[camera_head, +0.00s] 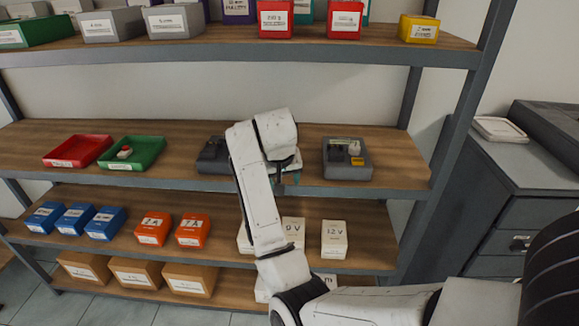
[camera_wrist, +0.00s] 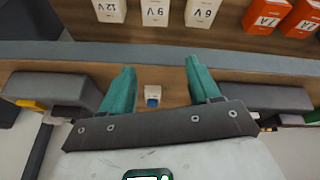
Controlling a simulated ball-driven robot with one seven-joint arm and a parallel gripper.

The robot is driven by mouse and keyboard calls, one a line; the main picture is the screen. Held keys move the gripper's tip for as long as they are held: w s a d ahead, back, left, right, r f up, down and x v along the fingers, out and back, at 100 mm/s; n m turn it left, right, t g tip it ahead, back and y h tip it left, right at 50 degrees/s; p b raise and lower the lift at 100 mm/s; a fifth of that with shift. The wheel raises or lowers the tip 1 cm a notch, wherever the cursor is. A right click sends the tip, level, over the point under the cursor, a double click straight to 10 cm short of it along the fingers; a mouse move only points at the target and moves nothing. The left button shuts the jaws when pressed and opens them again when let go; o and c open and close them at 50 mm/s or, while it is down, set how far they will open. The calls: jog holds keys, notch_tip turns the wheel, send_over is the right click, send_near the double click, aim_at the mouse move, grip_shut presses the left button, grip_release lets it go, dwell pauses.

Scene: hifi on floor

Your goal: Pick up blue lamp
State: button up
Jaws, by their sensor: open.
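A small white block with a blue part (camera_wrist: 152,97), which looks like the blue lamp, shows in the wrist view on the wooden middle shelf. It appears between the two teal fingers of my gripper (camera_wrist: 160,68). The fingers are spread, with visible space on both sides of the lamp, and nothing is gripped. In the head view my arm hides the lamp and most of my gripper; only a bit of teal (camera_head: 279,178) shows below the wrist at the shelf's front edge.
Grey bins stand left (camera_head: 213,155) and right (camera_head: 348,173) of my gripper on the middle shelf. A red tray (camera_head: 77,150) and a green tray (camera_head: 148,150) holding a white-and-red lamp (camera_head: 124,152) are farther left. White boxes (camera_head: 334,240) stand below; the upper shelf (camera_head: 230,47) overhangs.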

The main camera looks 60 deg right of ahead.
jog(key=w+d+r+m, duration=0.1)
jog(key=d+r+m, duration=0.2)
jog(key=d+r, duration=0.4)
jog(key=x, duration=0.9)
jog(key=shift+w+a+f+p, duration=0.2)
jog(key=shift+w+p, duration=0.1)
jog(key=shift+w, duration=0.1)
jog(key=c, duration=1.1)
jog(key=shift+r, duration=0.1)
